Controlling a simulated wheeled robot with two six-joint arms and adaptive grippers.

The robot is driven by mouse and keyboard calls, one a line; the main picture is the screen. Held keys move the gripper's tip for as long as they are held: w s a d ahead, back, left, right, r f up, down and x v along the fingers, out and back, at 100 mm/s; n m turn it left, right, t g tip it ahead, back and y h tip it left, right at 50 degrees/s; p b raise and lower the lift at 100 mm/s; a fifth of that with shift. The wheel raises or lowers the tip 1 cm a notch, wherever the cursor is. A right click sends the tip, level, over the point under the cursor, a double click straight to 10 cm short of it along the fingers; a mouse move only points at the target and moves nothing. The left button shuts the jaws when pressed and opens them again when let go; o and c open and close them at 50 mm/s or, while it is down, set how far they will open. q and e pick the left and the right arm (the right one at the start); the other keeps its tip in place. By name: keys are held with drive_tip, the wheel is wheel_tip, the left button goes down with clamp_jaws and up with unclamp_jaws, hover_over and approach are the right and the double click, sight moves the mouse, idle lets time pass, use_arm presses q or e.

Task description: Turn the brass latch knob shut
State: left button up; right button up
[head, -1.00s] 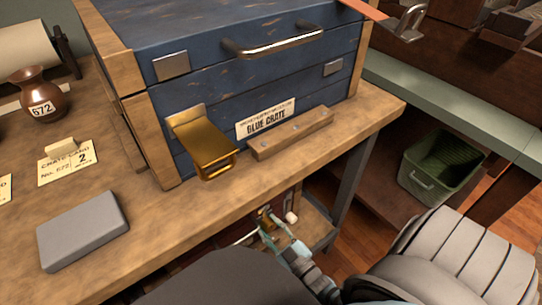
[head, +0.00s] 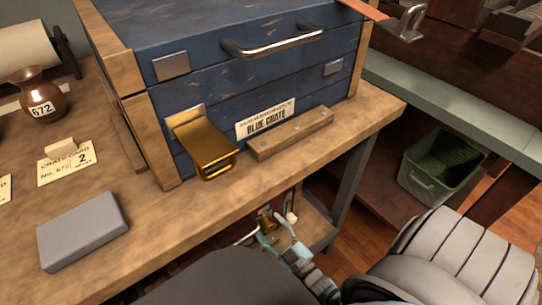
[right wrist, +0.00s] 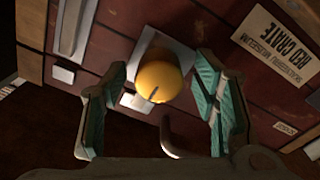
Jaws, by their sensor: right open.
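The brass latch knob (right wrist: 158,80) shows in the right wrist view as a round yellow knob with a dark slot, on a pale plate (right wrist: 158,45) fixed to the dark red crate (right wrist: 215,55). My right gripper (right wrist: 161,70) is open, with one teal-padded finger on each side of the knob and visible gaps between. In the head view my right gripper (head: 274,236) is below the table top, beside a small brass piece (head: 266,220), mostly in shadow. My left gripper is not in view.
A curved metal handle (right wrist: 169,137) lies just below the knob in the right wrist view. Above, the wooden table (head: 240,202) holds a blue crate (head: 205,85) with a brass latch (head: 208,150), a grey block (head: 82,230) and a copper vase (head: 40,98). A green basket (head: 440,165) stands right.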

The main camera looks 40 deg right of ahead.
drive_tip(key=s, duration=1.1)
drive_tip(key=shift+s+f, duration=0.25)
drive_tip(key=shift+s, duration=0.1)
drive_tip(key=shift+a, duration=0.1)
